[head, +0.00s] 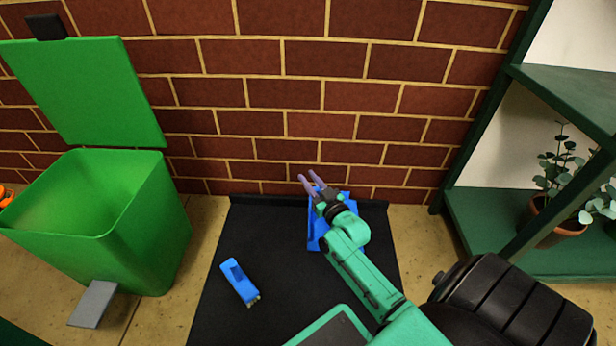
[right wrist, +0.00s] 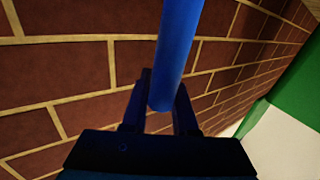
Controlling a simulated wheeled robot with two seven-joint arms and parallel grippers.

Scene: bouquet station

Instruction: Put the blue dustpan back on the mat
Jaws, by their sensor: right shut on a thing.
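The blue dustpan (head: 314,232) shows at the back right of the black mat (head: 268,225), partly hidden behind my right forearm and wrist. I cannot tell whether its pan touches the mat. My right gripper (head: 309,177) is over the mat's back edge, close to the brick wall. In the right wrist view, the dustpan's blue handle (right wrist: 177,50) stands between the two fingers of this gripper (right wrist: 165,90), which is shut on it. My left gripper is not in view.
A blue brush (head: 240,282) lies on the mat's left part. A green bin (head: 150,220) with its lid up and a grey pedal (head: 93,303) stands left. A green shelf (head: 490,215) with a potted plant (head: 560,215) stands right. The brick wall (head: 280,120) is behind the mat.

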